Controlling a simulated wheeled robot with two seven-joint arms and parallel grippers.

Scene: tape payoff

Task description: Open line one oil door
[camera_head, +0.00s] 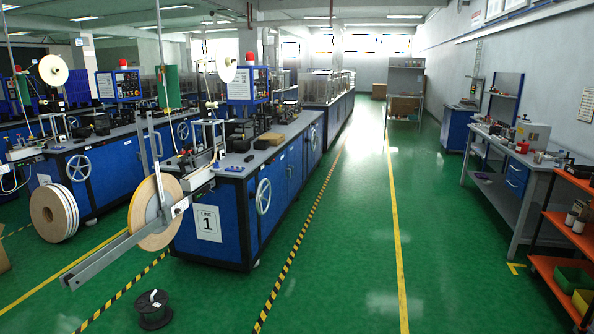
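The line one machine (245,190) is a long blue cabinet with a grey top, left of the picture's middle. A white sign (208,223) reading LINE 1 is on its front end. Its long right side has blue panels (289,170) and white handwheels (263,196), seen at a steep angle. The panels look closed. I cannot tell which of them is the oil door. Neither of my grippers is in view.
A tape reel (155,212) on a grey arm (105,259) juts out in front of the machine. A black spool (153,309) lies on the floor. The green aisle (340,230) right of the machine is clear. A workbench (515,165) and orange shelf (568,235) stand at right.

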